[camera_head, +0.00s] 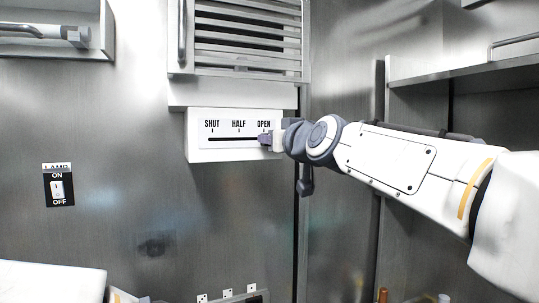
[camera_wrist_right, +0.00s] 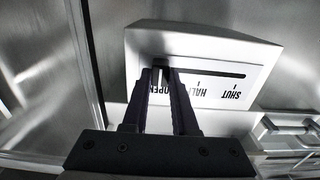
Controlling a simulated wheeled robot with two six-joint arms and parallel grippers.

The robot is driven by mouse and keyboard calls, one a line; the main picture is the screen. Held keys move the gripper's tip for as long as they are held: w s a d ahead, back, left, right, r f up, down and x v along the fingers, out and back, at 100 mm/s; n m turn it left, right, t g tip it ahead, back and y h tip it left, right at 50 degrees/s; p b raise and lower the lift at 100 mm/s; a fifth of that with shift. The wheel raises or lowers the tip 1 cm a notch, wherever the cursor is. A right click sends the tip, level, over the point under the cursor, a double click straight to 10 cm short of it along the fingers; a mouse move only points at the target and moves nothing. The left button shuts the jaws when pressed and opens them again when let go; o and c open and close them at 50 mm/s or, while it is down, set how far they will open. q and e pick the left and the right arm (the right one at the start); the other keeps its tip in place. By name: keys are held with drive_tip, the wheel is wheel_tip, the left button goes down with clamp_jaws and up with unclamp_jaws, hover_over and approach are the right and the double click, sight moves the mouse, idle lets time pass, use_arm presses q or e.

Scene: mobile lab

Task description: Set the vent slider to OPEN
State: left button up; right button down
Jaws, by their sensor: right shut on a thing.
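The vent slider panel (camera_head: 205,153) is a white box on the metal wall, marked SHUT, HALF and OPEN from left to right above a dark slot. My right gripper (camera_head: 264,139) is at the slot's right end, just below the OPEN mark. In the right wrist view the panel (camera_wrist_right: 200,36) appears upside down. There my right gripper (camera_wrist_right: 166,76) is shut on the dark slider knob (camera_wrist_right: 163,75) at the OPEN end of the slot. In the head view the gripper hides the knob. My left gripper does not show.
A louvred vent (camera_head: 248,40) sits above the panel. A lamp switch (camera_head: 58,186) is on the wall at the left. A shelf (camera_head: 460,70) stands at the right behind my right arm. The wall below the panel is mostly clear.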

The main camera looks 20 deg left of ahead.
drive_tip(key=shift+w+d, duration=0.15)
drive_tip(key=c, duration=0.7)
unclamp_jaws()
drive_tip(key=shift+d, duration=0.1)
drive_tip(key=b+v, duration=0.4)
drive_tip(key=v, duration=0.6)
drive_tip(key=shift+d, duration=0.1)
